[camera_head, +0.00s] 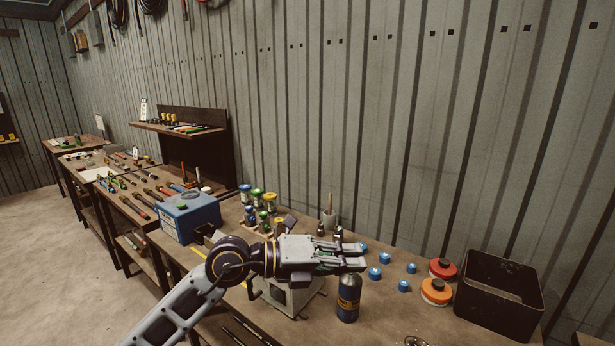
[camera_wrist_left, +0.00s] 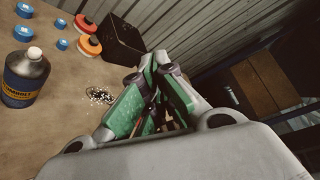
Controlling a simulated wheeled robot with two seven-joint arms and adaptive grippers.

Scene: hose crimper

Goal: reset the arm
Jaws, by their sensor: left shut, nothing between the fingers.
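My left arm comes in from the lower left in the head view. Its gripper (camera_head: 362,257) is shut and empty, held above the workbench (camera_head: 385,325) and pointing right. It overlaps the top of a dark bottle (camera_head: 348,298) in that view. In the left wrist view the green-padded fingers of the gripper (camera_wrist_left: 152,75) are together with nothing held. There the bottle (camera_wrist_left: 25,78) stands upright on the bench at the left, apart from the fingers. A light grey machine (camera_head: 290,297) sits below the gripper, partly hidden by it. My right gripper is not in view.
A black open box (camera_head: 497,292) stands at the bench's right, beside orange and red round containers (camera_head: 436,291). Several small blue caps (camera_head: 375,272) lie nearby. A blue box (camera_head: 190,217) and colored spools (camera_head: 257,197) stand farther left. The corrugated wall closes the back.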

